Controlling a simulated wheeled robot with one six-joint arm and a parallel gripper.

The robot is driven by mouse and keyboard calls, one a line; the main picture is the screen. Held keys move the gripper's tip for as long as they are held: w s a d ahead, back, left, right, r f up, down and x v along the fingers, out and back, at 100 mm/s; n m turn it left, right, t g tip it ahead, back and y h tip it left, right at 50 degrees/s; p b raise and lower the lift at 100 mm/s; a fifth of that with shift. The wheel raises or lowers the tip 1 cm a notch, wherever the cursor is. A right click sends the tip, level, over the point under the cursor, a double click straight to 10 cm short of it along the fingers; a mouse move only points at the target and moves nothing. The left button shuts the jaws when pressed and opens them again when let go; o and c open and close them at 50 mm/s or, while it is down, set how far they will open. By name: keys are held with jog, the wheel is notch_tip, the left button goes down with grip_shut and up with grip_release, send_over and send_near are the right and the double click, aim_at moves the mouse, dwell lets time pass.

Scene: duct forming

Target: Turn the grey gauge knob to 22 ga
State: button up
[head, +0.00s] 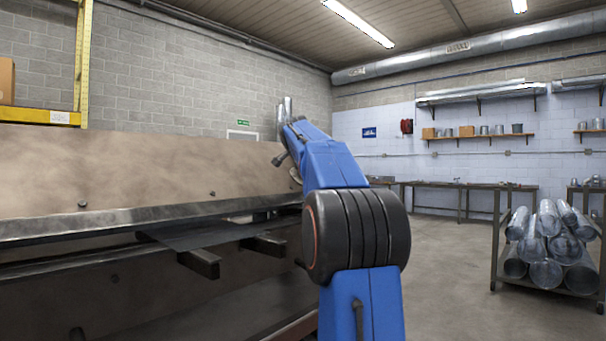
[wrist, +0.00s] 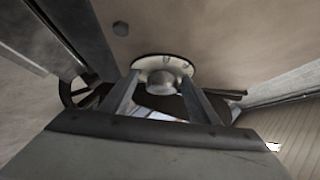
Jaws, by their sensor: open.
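The grey gauge knob (wrist: 162,78) shows in the wrist view as a rounded cap in front of a pale round dial (wrist: 178,63). The dial is on the brown face of the large machine. My gripper (wrist: 160,86) is open, with one finger on each side of the knob in the picture. I cannot tell whether the fingers touch it. The dial markings and the knob's setting are too small to read. In the head view a sliver of the pale dial (head: 296,175) shows beside my blue arm, which hides the knob and my gripper.
The brown machine (head: 130,170) fills the left, with a dark sheet (head: 205,238) on its support arms. A bolt head (wrist: 120,28) is near the dial. A cart of round ducts (head: 540,272) stands at right. Open floor (head: 450,260) lies between.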

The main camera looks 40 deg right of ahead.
jog(key=v, duration=1.7)
jog(key=shift+r, duration=0.15)
jog(key=shift+s+a, duration=0.1)
